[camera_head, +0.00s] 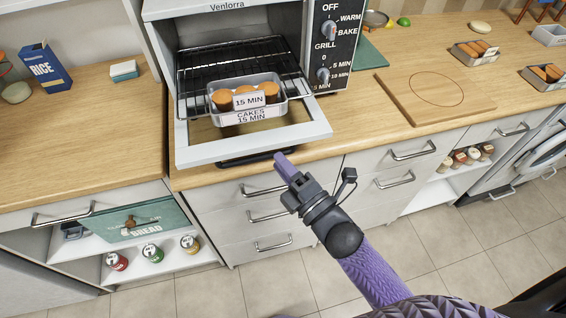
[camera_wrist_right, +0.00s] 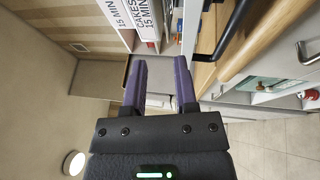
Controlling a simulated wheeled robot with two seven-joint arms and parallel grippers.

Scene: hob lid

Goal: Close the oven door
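The small countertop oven (camera_head: 225,12) has its door (camera_head: 195,151) folded down open over the counter's front. The door's black handle (camera_head: 240,161) runs along its front edge and also shows in the right wrist view (camera_wrist_right: 236,38). A tray (camera_head: 217,119) of brown cakes stands at the oven mouth above the door, by the wire rack (camera_head: 222,60); I cannot tell exactly what bears it. My right gripper (camera_head: 282,163) is just in front of the door, near the handle's right end. In the wrist view its purple fingers (camera_wrist_right: 160,75) are apart with nothing between them. My left gripper is out of view.
Right of the oven are a cutting board (camera_head: 430,93) and more cake trays (camera_head: 475,52). A RICE box (camera_head: 45,66) and a small blue-and-white block (camera_head: 124,71) are on the left. Drawers with bar handles (camera_head: 265,190) lie below the counter.

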